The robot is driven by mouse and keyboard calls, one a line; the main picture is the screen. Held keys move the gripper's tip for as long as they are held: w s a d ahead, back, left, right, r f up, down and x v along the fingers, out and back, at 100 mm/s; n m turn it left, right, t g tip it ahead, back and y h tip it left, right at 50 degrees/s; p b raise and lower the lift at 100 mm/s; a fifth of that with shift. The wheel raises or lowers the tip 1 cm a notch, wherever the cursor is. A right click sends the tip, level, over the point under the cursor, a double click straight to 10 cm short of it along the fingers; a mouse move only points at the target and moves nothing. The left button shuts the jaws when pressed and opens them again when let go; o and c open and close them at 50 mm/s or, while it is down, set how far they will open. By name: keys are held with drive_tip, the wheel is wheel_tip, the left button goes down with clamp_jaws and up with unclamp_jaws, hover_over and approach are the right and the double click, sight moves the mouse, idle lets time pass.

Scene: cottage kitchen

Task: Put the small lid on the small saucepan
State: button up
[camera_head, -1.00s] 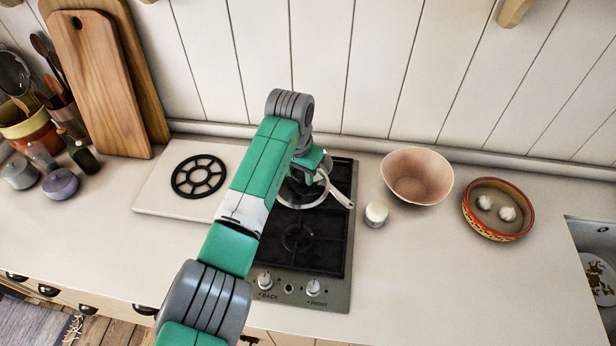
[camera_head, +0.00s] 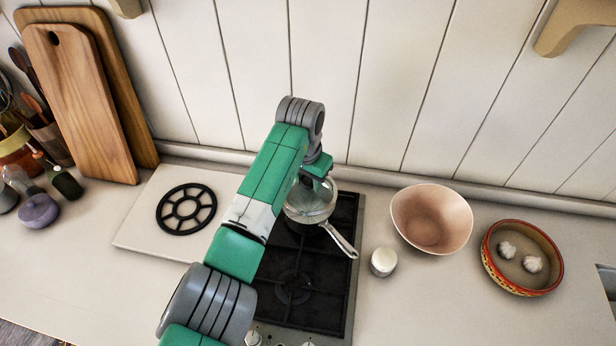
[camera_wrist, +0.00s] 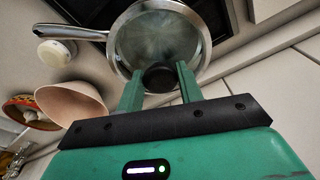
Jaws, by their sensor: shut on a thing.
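The small saucepan (camera_head: 343,240) is on the far part of the black hob, its steel handle pointing front right. It also shows in the wrist view with its long handle (camera_wrist: 72,32) to the left. The small lid (camera_head: 313,200) is clear glass and lies over the pan's opening; in the wrist view its glass (camera_wrist: 160,42) fills most of the round rim. My gripper (camera_wrist: 159,78) is shut on the lid's black knob at the near edge of that view. I cannot tell whether the lid's rim touches the pan. My arm partly hides both in the head view.
A white jar (camera_head: 383,262) and a pink bowl (camera_head: 432,220) stand right of the hob. A patterned dish (camera_head: 522,258) holds garlic bulbs. A black trivet (camera_head: 186,209) lies on a pale board (camera_head: 140,232) to the left. Cutting boards (camera_head: 85,105) lean on the wall.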

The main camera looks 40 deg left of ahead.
sight(307, 182)
wheel_tip(307, 182, down, 3)
drive_tip(key=shift+r+b, duration=0.15)
drive_tip(key=shift+b, duration=0.65)
drive_tip(key=shift+r+p, duration=0.15)
drive_tip(key=shift+p, duration=0.75)
drive_tip(key=shift+f+b, duration=0.3)
drive_tip(key=shift+f, duration=0.35)
idle(0.3)
drive_tip(key=o, duration=0.9)
drive_tip(key=shift+r, duration=0.15)
drive_tip(key=r+p, duration=0.3)
drive_tip(key=p, duration=0.1)
drive_tip(key=s+r+p, duration=0.1)
drive_tip(key=r+p, duration=0.6)
drive_tip(key=p, duration=0.1)
drive_tip(key=shift+s+d+r+p, duration=0.1)
drive_tip(key=shift+s+r+p, duration=0.05)
drive_tip(key=shift+r+p, duration=0.25)
drive_tip(key=shift+f, duration=0.1)
